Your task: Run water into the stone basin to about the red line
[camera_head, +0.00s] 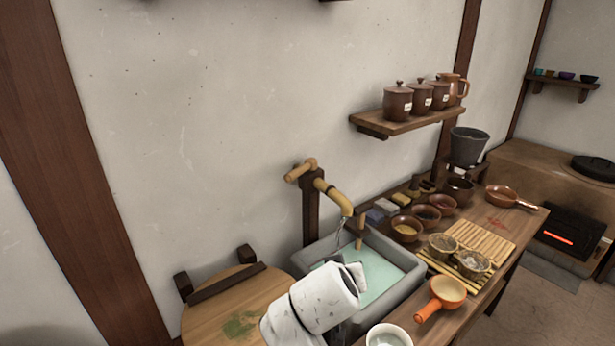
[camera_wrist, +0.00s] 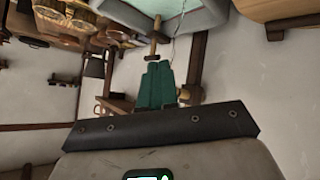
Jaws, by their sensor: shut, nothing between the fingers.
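The grey stone basin (camera_head: 396,293) stands at the left end of the counter and holds pale green water (camera_head: 378,272). A bamboo spout (camera_head: 336,195) on a dark post lets a thin stream fall into it; a wooden crosspiece (camera_head: 300,170) tops the post. A short wooden peg (camera_head: 361,232) stands at the basin's far side. In the head view, my white arm hides the fingers and part of the basin's near left side.
A round wooden lid or board (camera_head: 225,312) is left of the basin. Right of it, the counter holds several bowls (camera_head: 406,229), an orange-handled pan (camera_head: 442,295) and a slatted mat (camera_head: 480,240). A shelf (camera_head: 405,124) with jars hangs above. A stove glows at far right.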

